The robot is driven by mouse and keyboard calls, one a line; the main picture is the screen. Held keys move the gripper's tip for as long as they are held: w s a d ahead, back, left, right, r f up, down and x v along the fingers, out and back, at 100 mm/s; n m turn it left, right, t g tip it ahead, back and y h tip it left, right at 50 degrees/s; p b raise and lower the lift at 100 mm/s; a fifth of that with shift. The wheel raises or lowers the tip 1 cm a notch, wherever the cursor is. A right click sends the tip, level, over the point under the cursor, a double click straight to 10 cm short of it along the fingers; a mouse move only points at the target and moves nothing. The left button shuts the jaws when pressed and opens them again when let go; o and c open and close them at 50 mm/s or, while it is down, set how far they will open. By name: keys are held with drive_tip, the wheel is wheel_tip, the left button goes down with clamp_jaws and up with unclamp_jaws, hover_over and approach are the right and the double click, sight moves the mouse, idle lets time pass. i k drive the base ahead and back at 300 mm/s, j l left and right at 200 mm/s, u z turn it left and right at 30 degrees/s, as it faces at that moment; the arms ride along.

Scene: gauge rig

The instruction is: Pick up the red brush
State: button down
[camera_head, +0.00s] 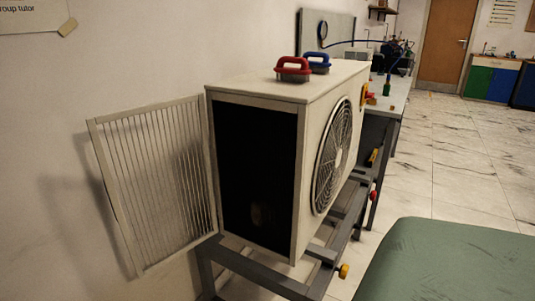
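The red brush (293,66) lies on top of the white fan unit (262,86), near the middle of its top face. It has a red loop handle on the upper side and a darker underside that rests on the unit. A blue brush (318,60) of the same shape sits just behind it and to the right, partly overlapped by the red one in this view. My gripper is not in view, and nothing is seen holding the red brush.
The unit stands on a grey metal frame (262,283) with yellow and red knobs. A bench (393,98) with cables and small items lies behind. Tiled floor (455,150) is open to the right.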

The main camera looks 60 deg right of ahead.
sight(303, 72)
drive_tip(key=z, duration=1.8)
